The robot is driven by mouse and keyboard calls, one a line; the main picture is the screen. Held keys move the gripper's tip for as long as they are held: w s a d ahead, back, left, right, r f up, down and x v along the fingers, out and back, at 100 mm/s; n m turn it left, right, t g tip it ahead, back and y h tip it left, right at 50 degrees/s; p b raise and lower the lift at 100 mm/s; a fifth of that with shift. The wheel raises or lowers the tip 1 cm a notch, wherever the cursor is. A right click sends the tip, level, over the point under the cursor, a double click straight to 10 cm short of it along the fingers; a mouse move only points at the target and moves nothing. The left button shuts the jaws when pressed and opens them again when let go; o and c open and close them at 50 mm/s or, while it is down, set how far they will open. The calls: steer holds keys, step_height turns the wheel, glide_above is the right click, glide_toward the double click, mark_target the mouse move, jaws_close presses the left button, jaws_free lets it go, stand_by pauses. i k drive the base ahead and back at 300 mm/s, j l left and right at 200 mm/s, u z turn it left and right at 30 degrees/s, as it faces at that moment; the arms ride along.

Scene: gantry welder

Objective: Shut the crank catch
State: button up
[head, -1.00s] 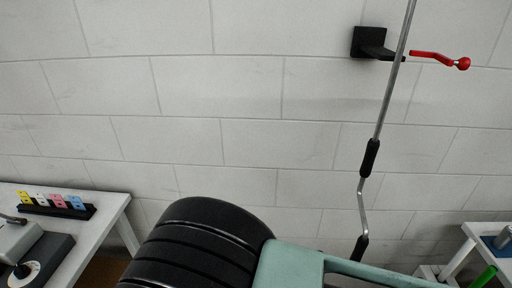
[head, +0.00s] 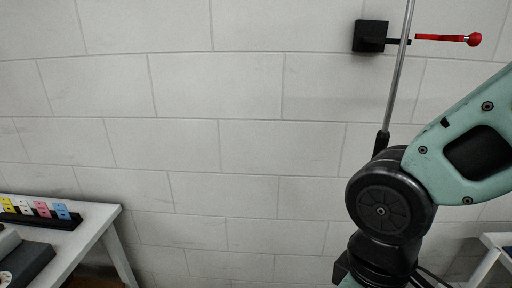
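The crank catch is a black bracket (head: 371,36) on the white block wall at the upper right, with a short arm reaching right to the rod. Its red lever (head: 440,38) with a round red knob points right, about level, beyond the rod. The thin grey crank rod (head: 398,80) runs down past the bracket, slightly tilted. A black grip (head: 382,142) shows at its lower visible end. The crank below that is hidden behind my arm. My gripper is out of view; only the teal and black links of my arm show at the lower right.
A white table (head: 108,222) stands at the lower left, with a black rack (head: 45,221) of yellow, white, pink and blue pieces and a dark grey device (head: 28,268). Another pale table (head: 492,243) edge shows at the lower right. The wall left of the rod is clear.

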mark_target(475, 39)
steer(key=z, duration=1.1)
steer(key=l+u, duration=0.1)
steer(key=u, duration=0.5)
steer(key=k+l+u, duration=0.1)
steer(key=l+u, duration=0.15)
steer(key=k+l+u, duration=0.35)
steer(key=l+u, duration=0.15)
steer(key=k+l, duration=0.3)
steer(key=l, duration=0.2)
steer(key=k+l+u, duration=0.1)
steer(key=k+l, duration=0.2)
steer(key=l, duration=0.2)
steer(key=i+l+u, duration=0.1)
steer(key=l, duration=0.3)
